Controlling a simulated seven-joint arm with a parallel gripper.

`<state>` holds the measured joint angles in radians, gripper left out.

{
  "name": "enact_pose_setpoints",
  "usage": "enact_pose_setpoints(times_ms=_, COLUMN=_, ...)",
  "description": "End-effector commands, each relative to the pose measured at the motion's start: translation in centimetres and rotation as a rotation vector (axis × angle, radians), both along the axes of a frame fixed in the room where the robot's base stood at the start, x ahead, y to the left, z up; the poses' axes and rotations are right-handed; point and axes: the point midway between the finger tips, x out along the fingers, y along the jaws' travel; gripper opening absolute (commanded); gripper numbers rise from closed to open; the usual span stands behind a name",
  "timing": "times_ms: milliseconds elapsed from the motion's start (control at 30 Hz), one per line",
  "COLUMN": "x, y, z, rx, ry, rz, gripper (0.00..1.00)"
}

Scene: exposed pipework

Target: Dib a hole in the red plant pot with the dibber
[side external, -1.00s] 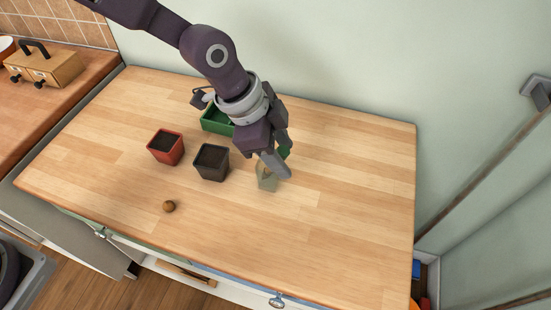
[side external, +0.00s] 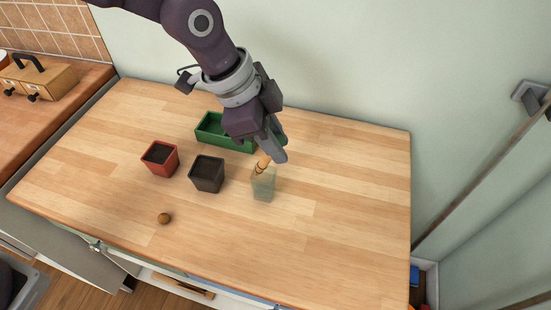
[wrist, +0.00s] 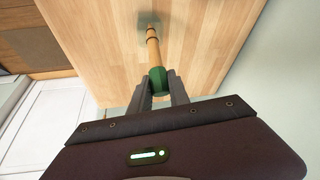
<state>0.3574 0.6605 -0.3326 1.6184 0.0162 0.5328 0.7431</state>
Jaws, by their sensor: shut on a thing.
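The red plant pot (side external: 160,158), filled with dark soil, stands upright on the left of the worktop in the side view. My gripper (side external: 275,154) is to its right, above a translucent holder (side external: 264,188). In the wrist view my gripper (wrist: 161,88) is shut on the dibber's green handle (wrist: 157,78). The dibber's wooden shaft (wrist: 152,46) points away from the fingers. In the side view the shaft (side external: 263,164) comes down to the holder; its lower end appears to be still inside. The holder is blurred in the wrist view (wrist: 148,20).
A dark grey pot (side external: 207,174) with soil stands between the red pot and the holder. A green tray (side external: 212,131) lies behind. A small brown ball (side external: 164,218) lies in front. The worktop's right side (side external: 350,200) is clear.

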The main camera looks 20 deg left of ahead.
Motion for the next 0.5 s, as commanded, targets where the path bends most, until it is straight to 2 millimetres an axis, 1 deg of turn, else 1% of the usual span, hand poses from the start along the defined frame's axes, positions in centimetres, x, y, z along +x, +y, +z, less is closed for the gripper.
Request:
enact_pose_setpoints(times_ms=33, x=0.1, y=-0.1, z=1.4, rx=-0.003, ry=-0.005, rz=0.0, gripper=0.0)
enact_pose_setpoints(times_ms=100, x=0.1, y=0.0, z=2.7, rx=-0.003, ry=-0.003, rz=0.0, gripper=0.0)
enact_pose_setpoints(times_ms=167, x=0.1, y=0.1, z=3.6, rx=-0.001, ry=-0.001, rz=0.001, gripper=0.0)
enact_pose_setpoints(times_ms=267, x=0.6, y=1.6, z=4.4, rx=0.0, ry=0.012, rz=0.01, gripper=0.0)
enact_pose_setpoints(times_ms=367, x=1.6, y=4.9, z=4.6, rx=-0.001, ry=0.038, rz=0.025, gripper=0.0)
enact_pose_setpoints(times_ms=400, x=2.0, y=6.7, z=4.6, rx=-0.003, ry=0.052, rz=0.032, gripper=0.0)
enact_pose_setpoints(times_ms=467, x=2.5, y=9.6, z=4.8, rx=-0.01, ry=0.074, rz=0.042, gripper=0.0)
enact_pose_setpoints(times_ms=500, x=2.7, y=11.7, z=4.9, rx=-0.017, ry=0.087, rz=0.046, gripper=0.0)
